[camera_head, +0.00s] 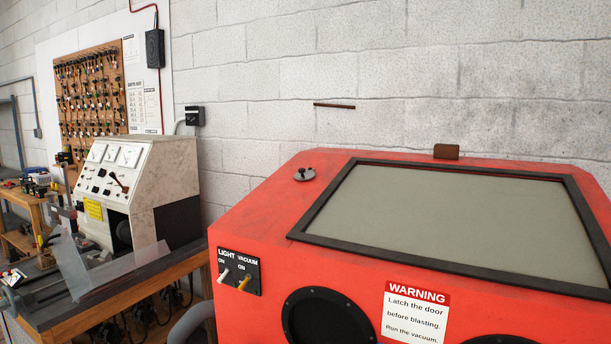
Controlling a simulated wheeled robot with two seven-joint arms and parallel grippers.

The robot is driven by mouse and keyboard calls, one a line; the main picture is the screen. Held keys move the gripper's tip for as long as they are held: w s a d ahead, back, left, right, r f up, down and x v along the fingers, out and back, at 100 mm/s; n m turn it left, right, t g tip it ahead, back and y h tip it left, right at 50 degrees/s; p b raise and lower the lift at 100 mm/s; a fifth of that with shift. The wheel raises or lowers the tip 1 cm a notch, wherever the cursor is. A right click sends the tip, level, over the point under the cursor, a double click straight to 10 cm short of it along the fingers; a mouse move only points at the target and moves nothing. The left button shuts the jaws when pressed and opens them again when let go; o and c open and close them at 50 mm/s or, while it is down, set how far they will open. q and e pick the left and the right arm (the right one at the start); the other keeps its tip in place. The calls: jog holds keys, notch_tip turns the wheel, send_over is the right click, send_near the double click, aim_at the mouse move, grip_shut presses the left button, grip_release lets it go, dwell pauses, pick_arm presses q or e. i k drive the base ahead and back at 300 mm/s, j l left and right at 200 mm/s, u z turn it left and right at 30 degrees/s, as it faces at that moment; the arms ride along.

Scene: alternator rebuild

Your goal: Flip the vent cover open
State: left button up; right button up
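A red blasting cabinet (257,207) fills the right side of the head view. A small brown plate (446,151) stands up at the cabinet's back top edge, behind the window. A small round grey disc with black knobs (304,174) lies on the cabinet's top left. I cannot tell which of these, if either, is the vent cover. Neither of my grippers is in view.
The cabinet has a framed grey window (455,215), light and vacuum switches (239,272), a warning label (416,313) and a dark round port (328,318). A test bench machine (138,190) stands on a workbench at left. The block wall is behind.

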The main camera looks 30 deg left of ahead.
aim_at(303, 174)
jog(key=k+j, duration=0.1)
jog(key=j, duration=0.35)
jog(key=j+z, duration=0.1)
jog(key=j, duration=0.35)
jog(key=k+j+z, duration=0.1)
jog(key=j, duration=0.35)
jog(key=k+j, duration=0.15)
jog(key=j, duration=0.3)
jog(key=k+j+z, duration=0.1)
jog(key=j, duration=0.35)
jog(key=k+j, duration=0.15)
jog(key=j, duration=0.3)
jog(key=z, duration=0.05)
